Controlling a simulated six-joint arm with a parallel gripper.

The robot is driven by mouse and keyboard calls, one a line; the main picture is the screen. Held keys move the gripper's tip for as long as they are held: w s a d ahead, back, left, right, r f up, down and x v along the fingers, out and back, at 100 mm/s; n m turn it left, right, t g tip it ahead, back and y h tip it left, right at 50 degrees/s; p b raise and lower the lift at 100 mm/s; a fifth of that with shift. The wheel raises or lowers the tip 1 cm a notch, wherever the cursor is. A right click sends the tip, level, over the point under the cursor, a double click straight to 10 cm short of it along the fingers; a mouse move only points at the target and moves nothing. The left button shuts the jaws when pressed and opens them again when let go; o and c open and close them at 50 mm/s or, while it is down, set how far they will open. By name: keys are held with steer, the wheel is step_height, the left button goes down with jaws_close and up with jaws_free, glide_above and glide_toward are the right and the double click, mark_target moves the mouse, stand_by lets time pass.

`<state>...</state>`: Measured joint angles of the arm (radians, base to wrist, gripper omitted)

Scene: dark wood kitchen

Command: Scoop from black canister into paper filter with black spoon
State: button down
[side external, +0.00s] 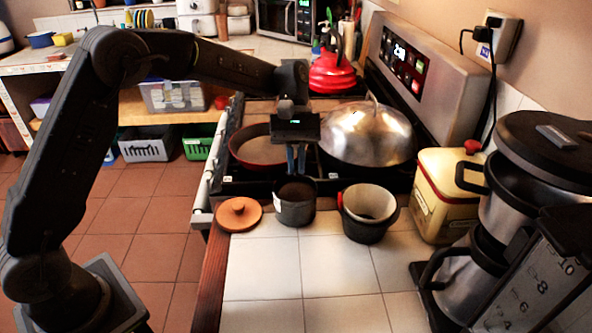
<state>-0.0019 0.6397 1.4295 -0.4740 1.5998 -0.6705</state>
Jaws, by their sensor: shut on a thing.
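The black canister (296,214) stands upright and open on the white tile counter, with dark contents inside. My gripper (296,172) is directly above and behind its mouth, with blue fingers pointing down. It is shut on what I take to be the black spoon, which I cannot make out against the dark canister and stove. The white paper filter (388,203) sits open in a black holder (366,231), just right of the canister. The inside of the filter looks dark at the bottom.
A terracotta lid (239,213) lies left of the canister. Behind are a red-rimmed pan (240,160) and a domed metal lid (368,135) on the stove. A cream box (440,200) and coffee machine (510,190) stand right. The front tiles are clear.

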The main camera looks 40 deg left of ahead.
steer(key=shift+s+d+r, duration=0.1)
steer(key=shift+r, duration=0.7)
steer(key=shift+s+d+r+t+y, duration=0.35)
steer(key=shift+r+t+y, duration=0.05)
steer(key=shift+t+y, duration=0.2)
steer(key=shift+s+d+r+t+y, duration=0.35)
steer(key=shift+t+y, duration=0.15)
steer(key=shift+t, duration=0.1)
steer(key=shift+d, duration=0.1)
steer(key=w+d+t, duration=0.1)
steer(key=w+d, duration=0.2)
steer(key=d, duration=0.5)
steer(key=w+d, duration=0.3)
steer(key=d, duration=0.5)
steer(key=shift+s+a+f+n+t+h, duration=0.1)
steer(key=shift+s+a+f+t+h, duration=0.4)
steer(key=shift+t+h, duration=0.6)
steer(key=shift+s+a+f+n+t+h, duration=0.15)
steer(key=shift+f+t+h, duration=0.6)
steer(key=shift+t, duration=0.6)
steer(key=shift+s+a+f+n+t+h, duration=0.1)
steer(key=shift+s+a+f+t+h, duration=0.3)
steer(key=shift+t+h, duration=0.75)
steer(key=shift+f+t, duration=0.15)
steer(key=shift+t, duration=0.25)
